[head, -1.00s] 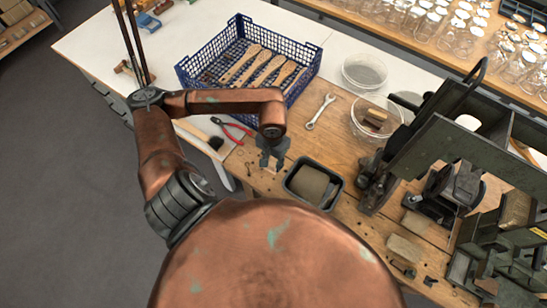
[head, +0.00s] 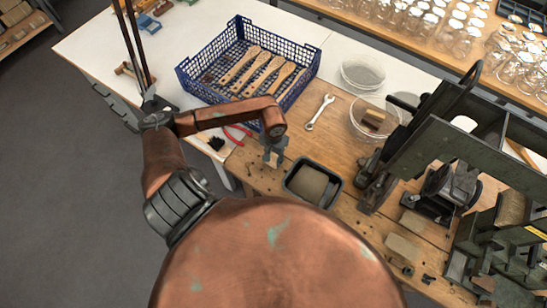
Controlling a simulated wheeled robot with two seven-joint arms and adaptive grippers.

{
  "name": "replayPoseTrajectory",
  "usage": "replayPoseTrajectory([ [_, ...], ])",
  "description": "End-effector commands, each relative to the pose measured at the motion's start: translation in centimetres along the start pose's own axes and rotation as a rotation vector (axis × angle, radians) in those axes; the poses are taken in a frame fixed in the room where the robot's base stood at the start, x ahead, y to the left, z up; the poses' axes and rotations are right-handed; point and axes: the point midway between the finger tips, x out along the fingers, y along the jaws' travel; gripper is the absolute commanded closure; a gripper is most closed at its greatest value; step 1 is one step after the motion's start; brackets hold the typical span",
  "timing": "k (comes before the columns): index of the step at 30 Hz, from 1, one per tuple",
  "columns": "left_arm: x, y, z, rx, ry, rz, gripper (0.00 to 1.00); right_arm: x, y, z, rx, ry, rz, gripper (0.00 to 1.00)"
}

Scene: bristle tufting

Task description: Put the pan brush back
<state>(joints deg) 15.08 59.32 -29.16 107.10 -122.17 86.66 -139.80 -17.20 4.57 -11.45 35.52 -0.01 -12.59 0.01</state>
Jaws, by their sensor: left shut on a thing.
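A small brush with dark bristles (head: 216,143) lies at the left edge of the wooden bench top; my left arm passes close above it and its handle is mostly hidden. My left gripper (head: 273,157) points down over the bench, just left of a black tray (head: 334,197) with tan contents. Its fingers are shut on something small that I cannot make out. My right gripper is not in view.
A blue crate (head: 188,83) holds several wooden brush bodies. A wrench (head: 320,112), glass bowls (head: 363,71) and a dark green machine (head: 440,145) stand to the right. Red pliers (head: 236,138) lie partly under my arm. Small bits lie near the tray.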

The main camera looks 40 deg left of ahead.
Motion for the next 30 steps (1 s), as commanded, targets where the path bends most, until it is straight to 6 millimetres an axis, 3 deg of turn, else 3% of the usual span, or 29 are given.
replayPoseTrajectory([
  [7,0.5,0.0,0.1,0.001,-0.001,0.0,0.93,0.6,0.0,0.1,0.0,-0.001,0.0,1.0],
  [8,0.4,0.0,0.1,0.001,-0.002,0.0,0.71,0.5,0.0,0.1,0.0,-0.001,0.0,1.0],
  [15,0.3,0.0,0.1,0.001,-0.002,0.0,0.56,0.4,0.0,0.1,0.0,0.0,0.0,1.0],
  [25,0.0,0.0,0.1,0.0,-0.001,0.001,0.56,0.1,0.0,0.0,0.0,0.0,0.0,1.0],
  [30,-2.1,-0.1,-0.1,0.002,0.003,-0.003,0.56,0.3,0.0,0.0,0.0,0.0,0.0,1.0],
])
